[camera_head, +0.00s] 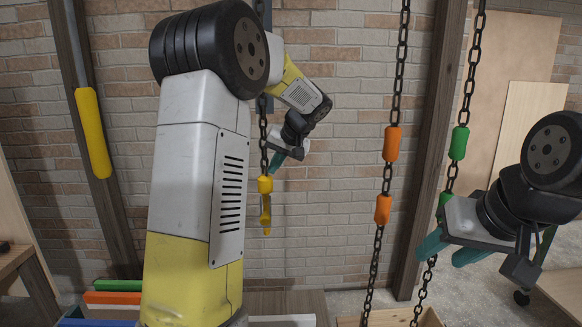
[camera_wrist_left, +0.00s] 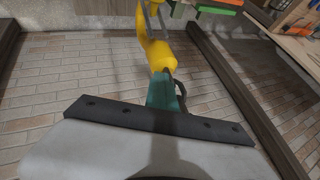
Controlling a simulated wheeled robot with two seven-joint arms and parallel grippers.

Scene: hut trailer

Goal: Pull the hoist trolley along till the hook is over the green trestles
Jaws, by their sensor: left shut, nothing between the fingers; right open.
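The yellow hook (camera_head: 265,212) hangs under a yellow block (camera_head: 265,184) on a dark chain, in front of the brick wall. In the left wrist view the yellow block (camera_wrist_left: 160,55) shows just beyond my teal fingertips. My left gripper (camera_head: 277,163) is shut and empty, beside the chain just above the block; I cannot tell if it touches. A green bar (camera_head: 118,285), likely a trestle top, shows low at the left, partly hidden by my left arm. The trolley is out of view. My right gripper (camera_head: 450,250) is open and empty, low at the right.
Two chains hang right of centre, one with orange grips (camera_head: 392,143), one with green grips (camera_head: 459,143) near my right gripper. Orange (camera_head: 112,297) and blue (camera_head: 95,323) bars lie low left. Wooden posts (camera_head: 437,130) stand against the wall.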

